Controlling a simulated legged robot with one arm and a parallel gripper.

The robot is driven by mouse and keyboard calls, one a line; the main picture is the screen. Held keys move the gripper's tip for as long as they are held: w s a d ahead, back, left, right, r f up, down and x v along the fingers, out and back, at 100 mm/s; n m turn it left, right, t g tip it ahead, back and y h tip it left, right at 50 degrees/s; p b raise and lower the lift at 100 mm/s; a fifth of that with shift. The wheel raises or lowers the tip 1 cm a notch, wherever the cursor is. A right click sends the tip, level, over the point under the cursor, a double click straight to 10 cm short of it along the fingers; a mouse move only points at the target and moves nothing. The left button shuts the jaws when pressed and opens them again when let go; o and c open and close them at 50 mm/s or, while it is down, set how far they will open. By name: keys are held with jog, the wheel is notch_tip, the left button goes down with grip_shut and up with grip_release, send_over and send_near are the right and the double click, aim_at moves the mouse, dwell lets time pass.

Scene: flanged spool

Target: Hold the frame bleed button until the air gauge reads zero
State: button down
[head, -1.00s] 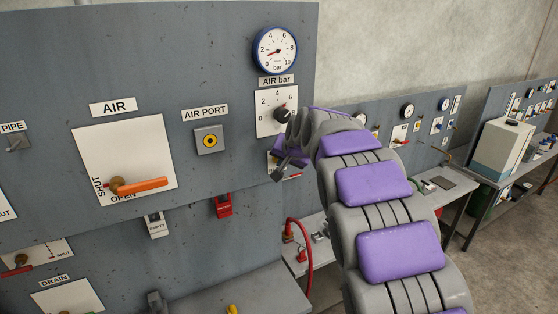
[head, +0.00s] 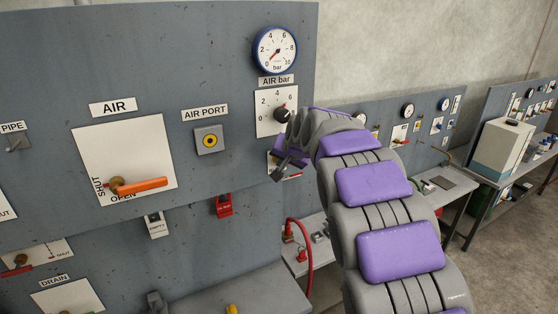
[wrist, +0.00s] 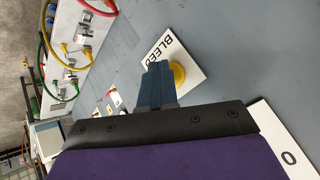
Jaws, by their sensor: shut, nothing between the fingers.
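The yellow bleed button (wrist: 178,74) shows in the wrist view on a white plate marked BLEED (wrist: 158,50). My gripper (wrist: 155,82) is shut and empty, its fingers overlapping the button's near side; whether they press it I cannot tell. In the head view my gripper (head: 280,173) is at the panel's right edge, over the lower plate (head: 271,158), and the button is hidden there.
An AIR bar knob (head: 281,114) sits just above my gripper. Left of it are the AIR PORT (head: 209,140) and the orange AIR lever (head: 140,186). A red hose (head: 306,250) stands below right on a bench.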

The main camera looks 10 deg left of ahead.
jog(key=shift+s+d+b, duration=0.45)
jog(key=shift+s+b, duration=0.2)
jog(key=shift+s, duration=0.1)
jog(key=shift+s+d+b, duration=0.75)
jog(key=shift+s, duration=0.3)
jog(key=shift+s+d+b, duration=0.7)
jog(key=shift+s+b, duration=0.05)
jog(key=shift+s, duration=0.3)
jog(key=shift+f, duration=0.1)
